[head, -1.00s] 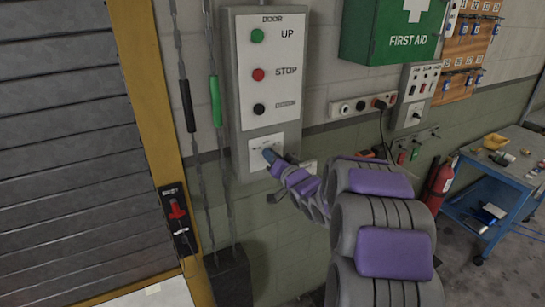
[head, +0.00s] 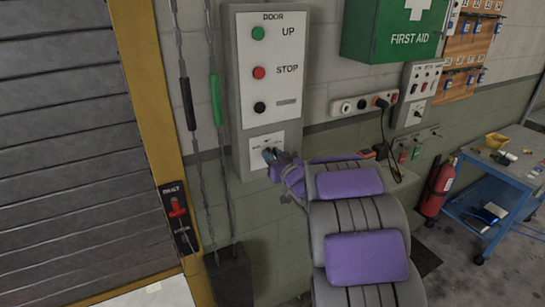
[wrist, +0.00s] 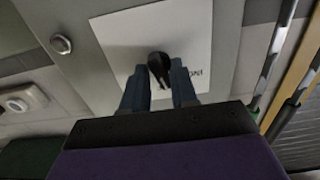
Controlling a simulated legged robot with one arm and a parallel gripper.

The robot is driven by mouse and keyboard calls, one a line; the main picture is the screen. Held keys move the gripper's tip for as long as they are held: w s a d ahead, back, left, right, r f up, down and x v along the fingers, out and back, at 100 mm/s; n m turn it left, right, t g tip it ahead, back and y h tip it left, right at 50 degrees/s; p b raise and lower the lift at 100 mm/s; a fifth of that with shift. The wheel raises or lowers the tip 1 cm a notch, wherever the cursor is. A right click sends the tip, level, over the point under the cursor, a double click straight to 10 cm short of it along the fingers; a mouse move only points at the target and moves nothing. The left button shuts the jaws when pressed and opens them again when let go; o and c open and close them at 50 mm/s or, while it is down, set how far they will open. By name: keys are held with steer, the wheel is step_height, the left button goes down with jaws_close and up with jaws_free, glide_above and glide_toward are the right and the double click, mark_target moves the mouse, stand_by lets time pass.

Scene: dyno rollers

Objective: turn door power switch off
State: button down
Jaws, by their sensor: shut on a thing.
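The door control box (head: 240,100) is a grey wall box with a white panel holding green, red and black buttons marked DOOR, UP and STOP. Below them is a white plate (head: 258,143) that carries the power switch. In the wrist view the switch is a black knob (wrist: 159,64) on the white plate (wrist: 195,35). My gripper (head: 270,155) is at this plate, and its blue fingers (wrist: 160,82) are shut on the knob, one on each side. The plate's lettering is partly hidden and too small to read.
Hanging chains with a black grip (head: 187,105) and a green grip (head: 216,100) run down left of the box. A yellow door frame (head: 150,110) stands further left. A green first aid box (head: 390,30) and a wall socket strip (head: 362,104) are to the right.

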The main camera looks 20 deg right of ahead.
stand_by(0.4)
steer(key=c, duration=1.2)
jaws_free()
steer(key=shift+o, duration=0.2)
steer(key=s+b, duration=0.6)
steer(key=s, duration=1.1)
steer(key=shift+d+b, duration=0.35)
steer(key=shift+b, duration=0.05)
steer(key=shift+s, duration=0.1)
